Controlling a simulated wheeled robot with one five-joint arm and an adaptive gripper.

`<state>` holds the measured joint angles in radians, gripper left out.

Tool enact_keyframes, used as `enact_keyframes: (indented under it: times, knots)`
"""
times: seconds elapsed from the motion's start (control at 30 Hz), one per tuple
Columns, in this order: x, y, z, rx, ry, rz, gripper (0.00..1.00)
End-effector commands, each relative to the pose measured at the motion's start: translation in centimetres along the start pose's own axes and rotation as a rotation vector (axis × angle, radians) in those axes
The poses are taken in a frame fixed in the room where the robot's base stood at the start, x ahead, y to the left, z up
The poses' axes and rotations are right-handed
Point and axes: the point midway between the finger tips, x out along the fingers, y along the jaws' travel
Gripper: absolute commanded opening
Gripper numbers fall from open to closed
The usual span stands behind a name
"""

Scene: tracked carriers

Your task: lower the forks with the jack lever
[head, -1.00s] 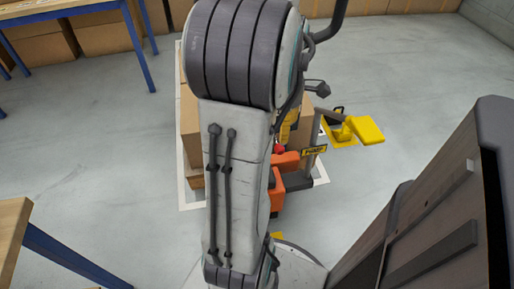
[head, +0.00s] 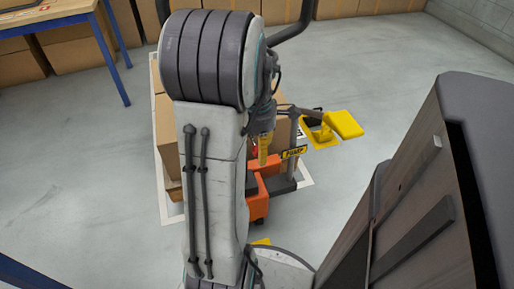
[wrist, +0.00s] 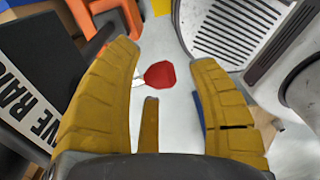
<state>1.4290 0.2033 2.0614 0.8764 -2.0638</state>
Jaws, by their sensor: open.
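The orange pallet jack (head: 258,204) stands at the middle of the head view, partly hidden behind my arm. A red knob (wrist: 160,75), which looks like the jack lever's end, lies between my fingers in the wrist view. In the head view it is mostly hidden by my gripper. My gripper (head: 264,158) has yellow fingers and reaches down over the jack. In the wrist view my gripper (wrist: 165,60) is open, with a finger on each side of the knob and visible gaps to both.
Cardboard boxes (head: 165,125) stand behind my arm, inside a white floor outline. A lettered plate (wrist: 28,95) is at left in the wrist view. Grey floor is clear at left.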

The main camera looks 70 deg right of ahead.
Motion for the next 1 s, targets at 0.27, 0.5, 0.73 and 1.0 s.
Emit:
enact_keyframes:
  times: [0.27,0.5,0.73,1.0]
  knots:
    - [0.04,0.0,-0.01,0.0,0.0,0.0,0.55]
    - [0.03,0.0,0.0,0.0,0.0,0.0,0.34]
    - [0.02,0.0,0.0,0.0,0.0,0.0,0.13]
    - [0.03,-0.01,-0.01,0.0,0.0,0.0,0.0]
